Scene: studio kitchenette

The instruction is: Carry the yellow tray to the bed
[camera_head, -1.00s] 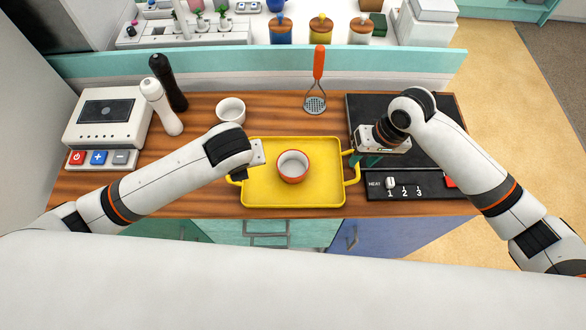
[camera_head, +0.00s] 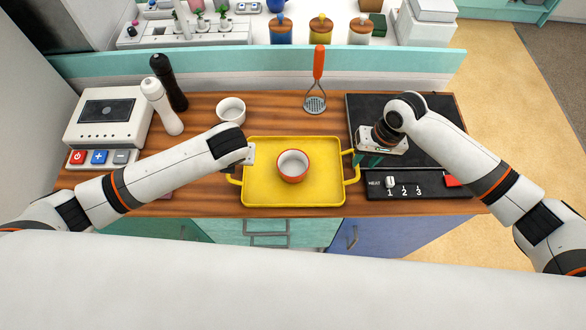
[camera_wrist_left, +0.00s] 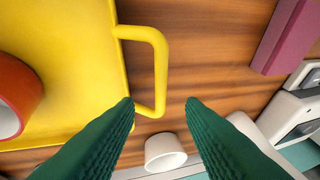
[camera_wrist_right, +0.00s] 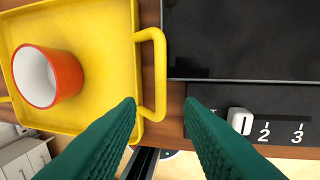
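The yellow tray (camera_head: 260,192) lies flat on the wooden counter, with a handle at each side. A red-orange cup with a white inside (camera_head: 292,167) stands upright on it. My left gripper (camera_wrist_left: 160,103) is open over the counter beside the tray's left handle (camera_wrist_left: 160,65); one fingertip appears close to the handle. Its fingers are mostly hidden in the head view. My right gripper (camera_head: 367,160) is open beside the tray's right handle (camera_head: 354,168). In the right wrist view that handle (camera_wrist_right: 160,70) shows near one fingertip. I cannot tell whether either gripper touches its handle.
Two mills (camera_head: 160,105) and a white appliance (camera_head: 107,118) are at left. The bed is not seen.

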